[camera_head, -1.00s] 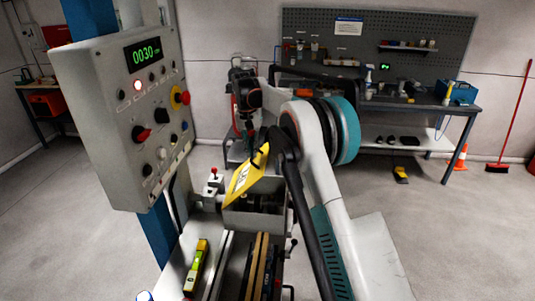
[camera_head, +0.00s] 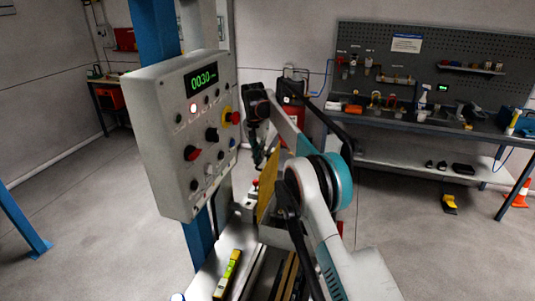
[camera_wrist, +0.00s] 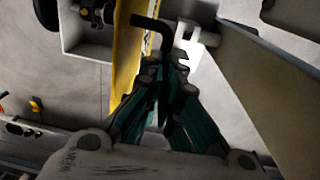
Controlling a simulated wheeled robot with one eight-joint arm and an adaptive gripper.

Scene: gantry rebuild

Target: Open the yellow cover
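The yellow cover (camera_head: 267,186) stands steeply over the machine beside the grey control box, partly hidden by my arm. In the wrist view the cover (camera_wrist: 126,55) shows nearly edge-on, left of my fingers. A bent black handle (camera_wrist: 156,24) sticks out from beside it and runs down between my fingertips. My gripper (camera_wrist: 168,70) has its fingers drawn together around the end of this handle; the exact contact is partly hidden. In the head view my gripper (camera_head: 259,160) is small and dark at the cover's upper edge.
The control box (camera_head: 185,135) with a lit display stands close on the left, on a blue post (camera_head: 155,28). A yellow-green level (camera_head: 228,273) lies on the machine bed in front. A workbench (camera_head: 420,122) and an orange cone (camera_head: 516,198) are at the back right. Floor is open between.

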